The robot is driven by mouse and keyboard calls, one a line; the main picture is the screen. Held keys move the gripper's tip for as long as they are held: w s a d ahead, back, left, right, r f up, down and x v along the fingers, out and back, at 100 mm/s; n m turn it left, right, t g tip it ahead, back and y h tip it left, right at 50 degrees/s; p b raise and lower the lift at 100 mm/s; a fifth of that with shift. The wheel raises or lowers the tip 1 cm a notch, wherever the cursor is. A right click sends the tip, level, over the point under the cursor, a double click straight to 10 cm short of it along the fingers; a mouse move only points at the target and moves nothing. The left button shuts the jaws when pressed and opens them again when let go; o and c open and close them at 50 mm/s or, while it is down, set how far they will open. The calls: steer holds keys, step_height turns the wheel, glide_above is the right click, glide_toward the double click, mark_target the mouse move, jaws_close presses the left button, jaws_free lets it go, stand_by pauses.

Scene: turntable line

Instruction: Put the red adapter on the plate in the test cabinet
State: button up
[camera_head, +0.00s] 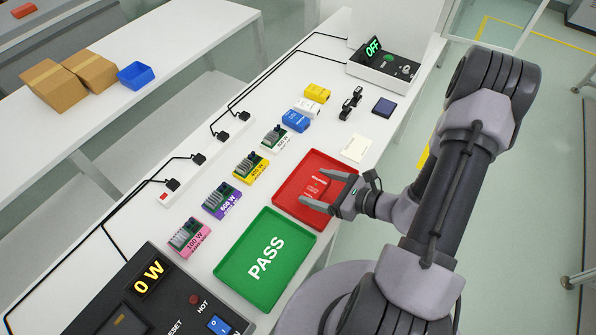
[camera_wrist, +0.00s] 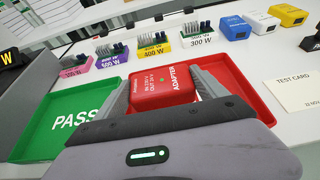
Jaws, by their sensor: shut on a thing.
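The red adapter (camera_wrist: 163,88) lies between the two fingers of my gripper (camera_head: 315,188), label side up. My gripper is shut on it; the wrist view shows a grey finger at each side. In the head view the adapter (camera_head: 317,184) is over the red tray (camera_head: 288,204); I cannot tell whether it still touches the tray floor. A black-and-white unit with a green OFF display (camera_head: 385,68) stands at the far end of the bench. I cannot make out the plate or say surely which part is the test cabinet.
A green PASS tray (camera_head: 237,281) is beside the red tray. Several coloured watt-marked modules (camera_head: 251,167) line the bench. Blue (camera_head: 296,121), white and yellow blocks, a pale card (camera_head: 356,149) and small dark items lie toward the OFF unit. A 0 W panel (camera_head: 148,290) is at the near end.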

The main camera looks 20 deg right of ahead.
mark_target(309, 181)
steer(key=shift+s+d+r, duration=0.1)
steer(key=shift+s+d, duration=0.45)
steer(key=shift+s, duration=0.35)
steer(key=shift+n+g+y, duration=0.7)
steer(key=shift+n+y, duration=0.1)
steer(key=shift+n, duration=0.1)
steer(key=w+a+r, duration=0.2)
steer(key=w, duration=0.1)
steer(key=w+r+b, duration=0.1)
steer(key=shift+w+a+r, duration=0.25)
steer(key=shift+w+a, duration=0.1)
steer(key=shift+a, duration=0.05)
steer(key=w+a+r+n+g+y, duration=0.1)
steer(key=w+a+r+g, duration=0.1)
steer(key=w+a+r, duration=0.2)
steer(key=shift+w+a+r+n+b, duration=0.3)
steer(key=shift+a+r+n+b, duration=0.1)
steer(key=shift+a+r, duration=0.55)
